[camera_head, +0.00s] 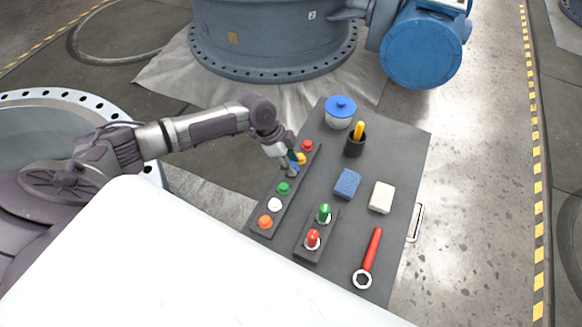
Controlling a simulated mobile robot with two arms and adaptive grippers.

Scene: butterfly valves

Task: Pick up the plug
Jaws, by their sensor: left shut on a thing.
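A dark strip (257,228) on the grey board carries a row of coloured round plugs: red (307,145), yellow (301,158), green (284,188), white (274,204) and orange (265,221). My left gripper (291,171) is over this row, between the yellow and green plugs, and is shut on a small blue plug (293,161). The fingers partly hide the blue plug. I cannot tell whether it is clear of the strip. My right gripper is not in view.
A block with a green (324,212) and a red piece (313,238) stands nearby. The board (405,150) also holds a blue-lidded pot (340,112), a dark cup (355,145), a blue sponge (347,184), a cream block (382,197) and a red-handled wrench (371,255).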

